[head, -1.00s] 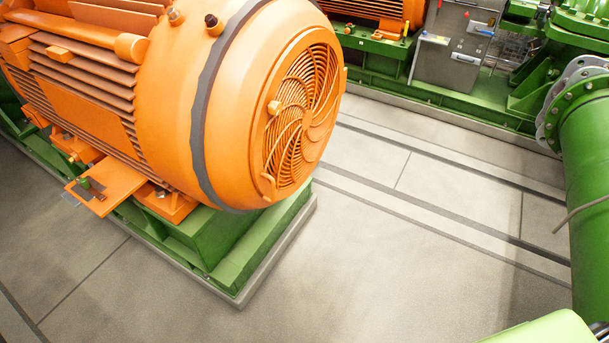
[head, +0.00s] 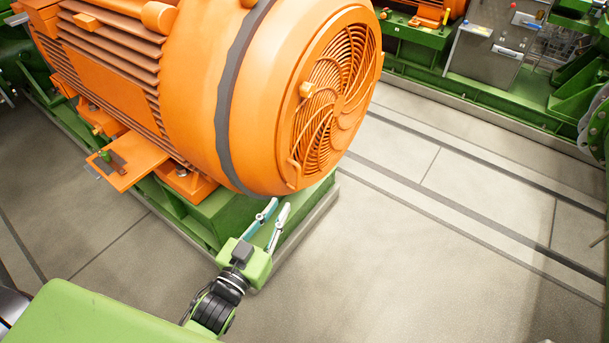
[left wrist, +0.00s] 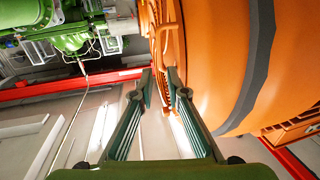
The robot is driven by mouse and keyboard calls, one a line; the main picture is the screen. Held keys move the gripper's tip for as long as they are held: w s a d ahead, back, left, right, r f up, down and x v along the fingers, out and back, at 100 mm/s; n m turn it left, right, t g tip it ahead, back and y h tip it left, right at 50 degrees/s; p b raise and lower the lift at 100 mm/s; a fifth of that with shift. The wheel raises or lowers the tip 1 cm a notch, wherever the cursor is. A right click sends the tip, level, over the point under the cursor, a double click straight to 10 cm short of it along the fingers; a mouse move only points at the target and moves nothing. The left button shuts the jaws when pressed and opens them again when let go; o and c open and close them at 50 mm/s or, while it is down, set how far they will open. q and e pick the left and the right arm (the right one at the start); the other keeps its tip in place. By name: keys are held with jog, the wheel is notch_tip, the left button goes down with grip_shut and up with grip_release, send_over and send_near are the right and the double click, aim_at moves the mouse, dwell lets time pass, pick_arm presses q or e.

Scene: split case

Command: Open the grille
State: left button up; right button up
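The round orange grille (head: 338,100) closes the end of the large orange motor (head: 195,85). Its spiral slots face right. A small handle (head: 293,172) stands out at its lower left edge, and a knob (head: 307,89) is higher on the left rim. My left gripper (head: 279,205) is open and empty, just below the handle and apart from it in the head view. In the left wrist view the open fingers (left wrist: 158,82) point toward the motor's edge, with the grille (left wrist: 168,72) seen edge-on beyond them. My right gripper is not in view.
The motor sits on a green base (head: 200,208) with a pale plinth below my left gripper. A grey control box (head: 487,55) and green machinery stand at the back right. The floor (head: 400,250) to the right is clear.

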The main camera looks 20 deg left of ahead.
aim_at(298, 179)
pick_arm(q)
jog(key=w, duration=0.4)
jog(key=w+d, duration=0.1)
jog(key=w, duration=0.2)
jog(key=w+p, duration=0.1)
jog(key=w, duration=0.3)
jog(key=shift+w+d, duration=0.35)
grip_shut()
jog(key=shift+s+d+f, duration=0.1)
